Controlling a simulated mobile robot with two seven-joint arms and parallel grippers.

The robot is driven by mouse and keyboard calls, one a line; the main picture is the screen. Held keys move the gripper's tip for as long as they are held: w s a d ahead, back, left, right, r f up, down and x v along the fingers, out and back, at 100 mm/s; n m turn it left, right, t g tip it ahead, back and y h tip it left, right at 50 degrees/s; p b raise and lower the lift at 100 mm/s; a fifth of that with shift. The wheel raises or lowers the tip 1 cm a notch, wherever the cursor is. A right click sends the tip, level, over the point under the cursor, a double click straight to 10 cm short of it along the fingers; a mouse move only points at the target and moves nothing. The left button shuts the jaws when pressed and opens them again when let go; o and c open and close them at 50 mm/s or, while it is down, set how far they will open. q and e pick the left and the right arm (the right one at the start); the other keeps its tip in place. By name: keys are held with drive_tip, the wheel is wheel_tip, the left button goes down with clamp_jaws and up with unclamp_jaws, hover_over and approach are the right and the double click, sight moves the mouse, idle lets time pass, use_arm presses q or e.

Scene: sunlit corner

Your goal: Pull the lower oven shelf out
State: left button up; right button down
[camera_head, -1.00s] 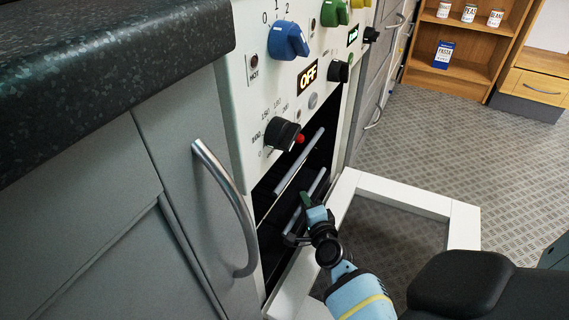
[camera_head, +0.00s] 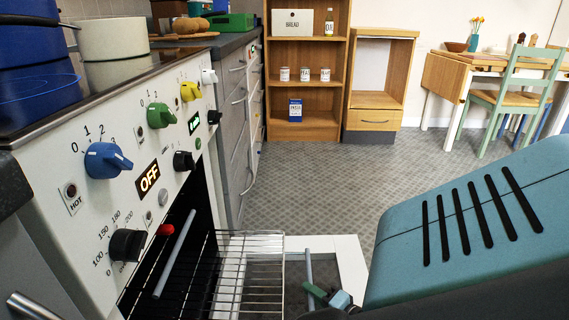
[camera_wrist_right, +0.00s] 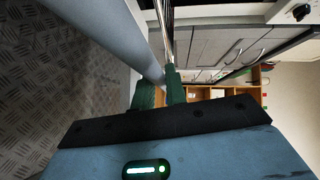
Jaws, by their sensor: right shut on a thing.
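The lower oven shelf (camera_head: 262,262) is a wire rack that sticks well out of the oven's dark opening, above the lowered door (camera_head: 350,268). Its grey bar handle (camera_head: 309,268) stands at its outer end. My right gripper (camera_head: 318,292) is at this handle, low in the head view, and is shut on it. In the right wrist view the grey handle (camera_wrist_right: 115,35) runs down to the green fingers (camera_wrist_right: 160,90). The upper shelf's handle (camera_head: 175,254) is still at the oven front. My left gripper is not in view.
The white oven front (camera_head: 140,215) with its knobs stands at left, a pot (camera_head: 113,38) on the hob above. Drawers (camera_head: 232,130) stand beyond it. A wooden shelf unit (camera_head: 305,75) is at the back. The patterned floor (camera_head: 310,190) between is clear.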

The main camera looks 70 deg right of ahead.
drive_tip(key=shift+s+d+f, duration=0.1)
drive_tip(key=shift+s+d, duration=0.2)
drive_tip(key=shift+s, duration=0.35)
drive_tip(key=shift+s+d, duration=0.25)
drive_tip(key=shift+s, duration=0.35)
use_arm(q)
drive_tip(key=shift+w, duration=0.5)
use_arm(e)
drive_tip(key=shift+s+d, duration=0.2)
drive_tip(key=shift+s, duration=0.4)
drive_tip(key=c, duration=1.4)
unclamp_jaws()
drive_tip(key=shift+c, duration=0.2)
